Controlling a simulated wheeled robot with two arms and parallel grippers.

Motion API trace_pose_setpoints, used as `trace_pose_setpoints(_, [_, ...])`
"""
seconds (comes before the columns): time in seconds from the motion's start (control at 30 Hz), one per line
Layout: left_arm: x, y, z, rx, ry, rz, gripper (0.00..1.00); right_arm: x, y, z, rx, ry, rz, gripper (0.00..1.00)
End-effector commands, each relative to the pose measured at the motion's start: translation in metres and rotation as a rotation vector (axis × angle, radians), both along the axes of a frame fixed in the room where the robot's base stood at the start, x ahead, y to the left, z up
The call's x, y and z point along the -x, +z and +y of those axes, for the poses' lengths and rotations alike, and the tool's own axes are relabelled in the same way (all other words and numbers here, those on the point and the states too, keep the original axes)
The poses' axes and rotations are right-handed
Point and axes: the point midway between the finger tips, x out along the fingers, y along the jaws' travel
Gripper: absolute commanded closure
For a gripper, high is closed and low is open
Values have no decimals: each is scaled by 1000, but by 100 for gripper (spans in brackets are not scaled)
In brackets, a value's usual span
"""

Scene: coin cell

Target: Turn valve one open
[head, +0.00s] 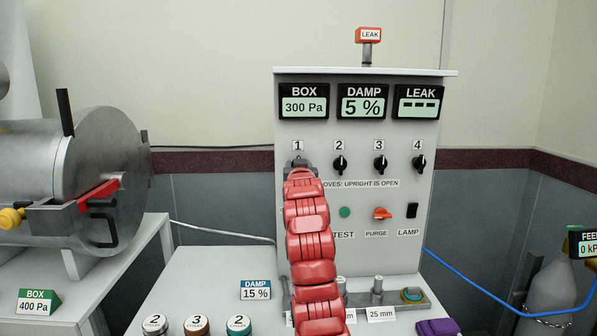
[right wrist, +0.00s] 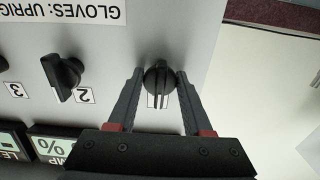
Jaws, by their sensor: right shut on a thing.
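The grey control panel (head: 345,240) carries a row of black valve knobs numbered 1 to 4. My right gripper (head: 299,166) is at knob 1, below its number, and hides most of that knob in the head view. In the right wrist view, which is upside down, the two grey fingers of my right gripper (right wrist: 160,74) are shut on the round black valve one knob (right wrist: 158,84), one on each side. Its ridge runs up and down in that view. My left gripper is not in view.
Knob 2 (head: 340,164) is close to the right of my gripper, then knob 3 (head: 380,164) and knob 4 (head: 419,163). Below are a green test button (head: 345,212) and a red purge knob (head: 382,213). Displays read BOX 300 Pa, DAMP 5 %. A metal chamber (head: 120,150) stands left.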

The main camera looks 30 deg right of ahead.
Motion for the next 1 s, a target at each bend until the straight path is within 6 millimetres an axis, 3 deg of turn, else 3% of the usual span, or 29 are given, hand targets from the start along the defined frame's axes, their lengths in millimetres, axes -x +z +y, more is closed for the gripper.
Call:
trace_pose_setpoints(0.37, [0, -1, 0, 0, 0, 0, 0, -1, -3, 0, -7, 0, 2, 100])
trace_pose_setpoints(0.4, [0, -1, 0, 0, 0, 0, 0, -1, -3, 0, -7, 1, 2, 48])
trace_pose_setpoints(0.57, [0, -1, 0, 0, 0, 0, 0, 0, -2, 0, -6, 1, 1, 20])
trace_pose_setpoints(1.0, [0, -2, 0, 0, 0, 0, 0, 6, 1, 4, -2, 0, -6, 20])
